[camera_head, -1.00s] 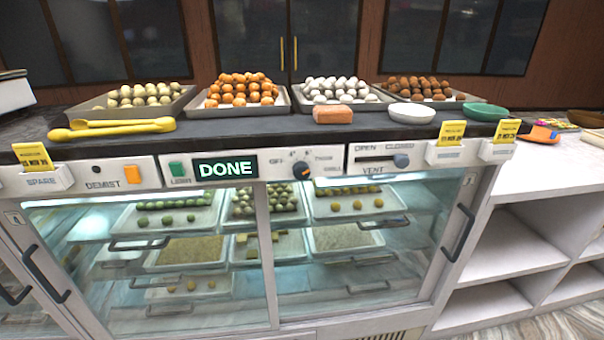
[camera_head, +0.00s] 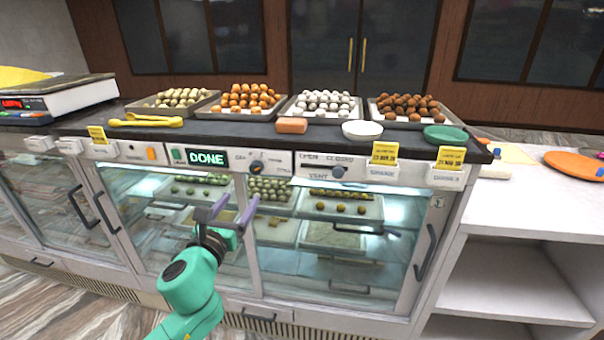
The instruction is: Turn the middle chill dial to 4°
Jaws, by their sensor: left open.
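A round dark dial (camera_head: 257,168) with an orange mark sits on the white control panel (camera_head: 225,160) at the front of the glass counter. It is right of the lit green DONE display (camera_head: 207,158). The small print around the dial is too small to read, so its setting cannot be told. My left gripper (camera_head: 240,200), with purple fingers on a green arm, is in front of the glass, below the dial and slightly left of it. Its jaws are open, empty and apart from the dial. My right gripper is not in view.
A vent slider (camera_head: 338,171) is right of the dial; an orange switch (camera_head: 152,153) is left of it. Sweet trays, a brick-coloured block (camera_head: 291,125), a white bowl (camera_head: 362,130) and yellow tongs (camera_head: 146,120) stand on top. A scale (camera_head: 75,97) is far left.

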